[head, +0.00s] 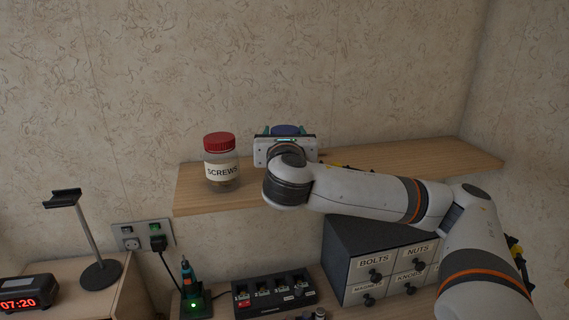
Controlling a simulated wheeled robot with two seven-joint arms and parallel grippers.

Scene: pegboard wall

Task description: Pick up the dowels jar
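A jar with a blue lid (286,129) stands at the shelf, mostly hidden behind my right gripper (286,131). Its label is hidden, so I cannot read whether it says dowels. My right gripper reaches toward the wall, with green finger parts showing on both sides of the blue lid. The fingers are apart, but I cannot tell whether they touch the jar. A red-lidded jar labelled SCREWS (221,162) stands on the shelf to the left. My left gripper is out of view.
The wooden shelf (420,158) is bare on its right part. Below are a grey drawer cabinet (372,246) with labelled drawers, a black charger tray (272,293), a small screwdriver in its stand (190,290), a headphone stand (90,240) and a clock (25,294).

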